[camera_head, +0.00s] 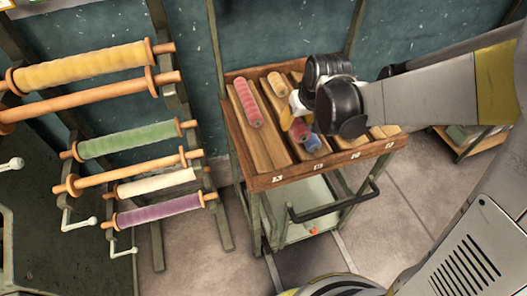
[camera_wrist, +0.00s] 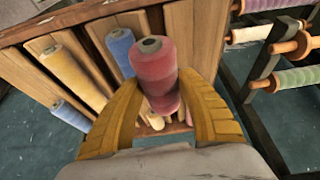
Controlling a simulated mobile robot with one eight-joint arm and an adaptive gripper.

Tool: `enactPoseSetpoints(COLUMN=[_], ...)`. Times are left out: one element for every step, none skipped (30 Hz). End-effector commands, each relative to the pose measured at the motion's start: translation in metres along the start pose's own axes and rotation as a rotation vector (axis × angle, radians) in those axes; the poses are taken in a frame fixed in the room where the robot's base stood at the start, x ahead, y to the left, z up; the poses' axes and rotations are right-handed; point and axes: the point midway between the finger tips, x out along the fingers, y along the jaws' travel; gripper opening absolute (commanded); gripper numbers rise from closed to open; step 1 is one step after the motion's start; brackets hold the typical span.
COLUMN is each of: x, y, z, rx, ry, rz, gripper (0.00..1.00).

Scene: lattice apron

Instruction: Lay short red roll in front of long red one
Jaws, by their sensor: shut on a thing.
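The long red roll (camera_head: 247,103) lies in the leftmost lane of the slotted cart top (camera_head: 268,181), toward its back, in the head view. My gripper (camera_head: 294,115) is over the cart's middle lanes with its yellow fingers shut on the short red roll (camera_head: 299,131). In the wrist view the short red roll (camera_wrist: 158,75) stands between the two fingers (camera_wrist: 160,92), one end facing the camera. A blue roll (camera_head: 312,142) shows just below it in the head view. I cannot tell the gap between the held roll and the boards. The long red roll is not clear in the wrist view.
A short yellow roll (camera_head: 277,85) lies in the second lane. Another yellow roll (camera_wrist: 72,70) and blue rolls (camera_wrist: 120,47) show in the wrist view. The front of the leftmost lane (camera_head: 268,150) is bare. A rack of coloured rolls (camera_head: 126,139) stands left.

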Motion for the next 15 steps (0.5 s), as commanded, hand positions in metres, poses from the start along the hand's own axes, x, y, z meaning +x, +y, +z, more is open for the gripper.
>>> enactPoseSetpoints(x=[0.012, 0.017, 0.024, 0.028, 0.033, 0.037, 0.041, 0.043, 0.047, 0.049, 0.050, 0.051, 0.052, 0.053, 0.055], y=[-0.016, -0.023, -0.033, -0.040, -0.046, -0.055, -0.060, -0.065, -0.070, -0.073, -0.075, -0.078, -0.079, -0.080, -0.080], z=[0.001, 0.002, 0.002, 0.002, 0.002, 0.003, 0.003, 0.003, 0.003, 0.003, 0.003, 0.003, 0.003, 0.003, 0.004], rx=[-0.007, -0.007, -0.007, -0.007, -0.007, -0.006, -0.005, -0.005, -0.004, -0.003, -0.002, -0.002, -0.002, -0.001, 0.000], ry=[0.000, 0.000, 0.000, 0.000, 0.000, 0.000, 0.000, 0.000, 0.000, 0.000, 0.000, 0.000, 0.000, 0.000, 0.000], rz=[-0.003, -0.003, -0.003, -0.002, -0.002, -0.003, -0.002, -0.001, -0.001, -0.001, -0.001, -0.001, -0.001, -0.001, 0.000], gripper=[0.11, 0.11, 0.11, 0.11, 0.11, 0.11, 0.11, 0.11, 0.11, 0.11, 0.11, 0.11, 0.11, 0.11, 0.11])
